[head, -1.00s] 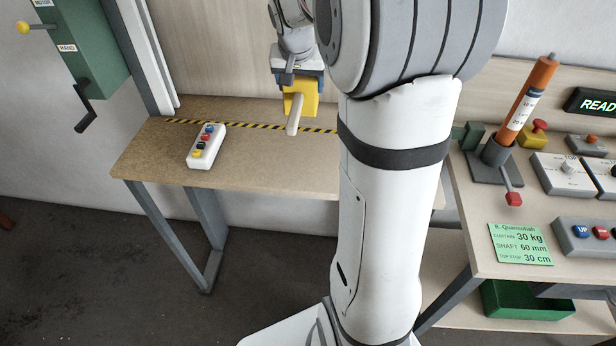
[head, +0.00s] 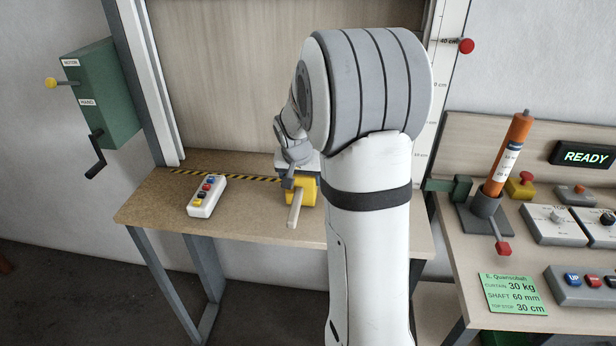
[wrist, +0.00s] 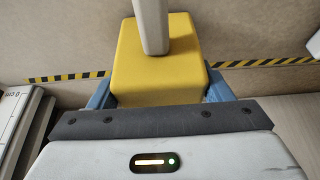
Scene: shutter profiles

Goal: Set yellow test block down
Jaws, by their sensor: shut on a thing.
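The yellow test block (head: 301,190) has a pale bar-like handle (head: 295,208) sticking out of it. My gripper (head: 297,174) is shut on the block, above or at the top of the wooden bench (head: 260,222). In the wrist view the yellow block (wrist: 157,62) sits between the blue fingers of my gripper (wrist: 158,92), and the handle points away from the palm. I cannot tell whether the block touches the bench. My arm hides part of the bench to the right.
A white button box (head: 206,196) lies on the bench left of the block. A black-and-yellow striped line (head: 215,176) runs along the bench's back. A green crank box (head: 104,98) is on the left wall. The right bench holds an orange cylinder (head: 508,150) and control boxes.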

